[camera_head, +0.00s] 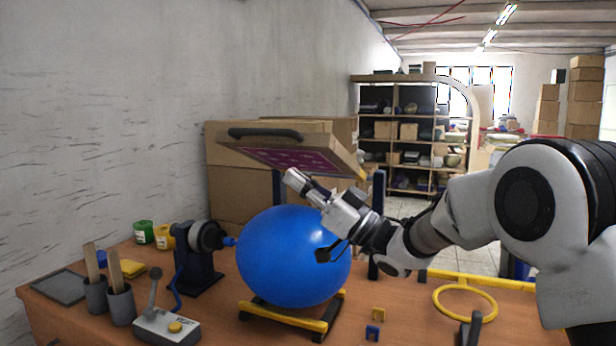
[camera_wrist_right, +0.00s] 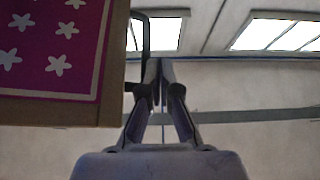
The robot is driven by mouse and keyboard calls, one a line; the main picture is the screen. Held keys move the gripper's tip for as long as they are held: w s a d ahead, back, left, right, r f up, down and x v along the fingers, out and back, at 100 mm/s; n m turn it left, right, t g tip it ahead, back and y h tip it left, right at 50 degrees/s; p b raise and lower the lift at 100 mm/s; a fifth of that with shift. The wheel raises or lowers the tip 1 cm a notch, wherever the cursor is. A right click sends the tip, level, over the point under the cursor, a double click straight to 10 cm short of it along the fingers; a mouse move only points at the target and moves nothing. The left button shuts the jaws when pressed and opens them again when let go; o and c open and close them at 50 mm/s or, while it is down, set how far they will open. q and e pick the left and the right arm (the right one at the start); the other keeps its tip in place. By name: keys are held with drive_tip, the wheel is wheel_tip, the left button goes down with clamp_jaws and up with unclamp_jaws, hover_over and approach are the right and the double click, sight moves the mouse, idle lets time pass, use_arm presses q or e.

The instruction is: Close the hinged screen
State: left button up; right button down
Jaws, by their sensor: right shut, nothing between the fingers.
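The hinged screen (camera_head: 335,153) is raised and tilted above the blue balloon (camera_head: 290,255) in the head view. It has a wooden frame, a magenta underside with pale stars and a black handle (camera_head: 265,134) on its near left edge. My right gripper (camera_head: 291,177) is shut and empty, pointing up and left just below the screen in the head view. In the right wrist view the shut fingers (camera_wrist_right: 160,68) are just right of the screen's frame (camera_wrist_right: 60,111), with a dark bar beside them. I cannot tell whether they touch it. My left gripper is not in view.
The balloon rests on a yellow and black cradle (camera_head: 283,318), beside a dark nozzle stand (camera_head: 196,270). A lever box (camera_head: 166,327), brush cups and paint jars are at left. A yellow ring (camera_head: 465,303) lies at right. A wall bounds the left side.

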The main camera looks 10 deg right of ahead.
use_arm(q)
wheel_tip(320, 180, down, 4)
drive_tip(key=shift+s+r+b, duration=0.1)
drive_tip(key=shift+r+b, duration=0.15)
drive_tip(key=shift+b, duration=0.6)
use_arm(e)
drive_tip(key=shift+n+g, duration=0.3)
drive_tip(key=shift+n, duration=0.4)
drive_tip(key=f, duration=0.2)
drive_tip(key=s+f, duration=0.1)
drive_tip(key=f, duration=0.1)
drive_tip(key=shift+a+f, duration=0.15)
drive_tip(key=shift+s, duration=0.1)
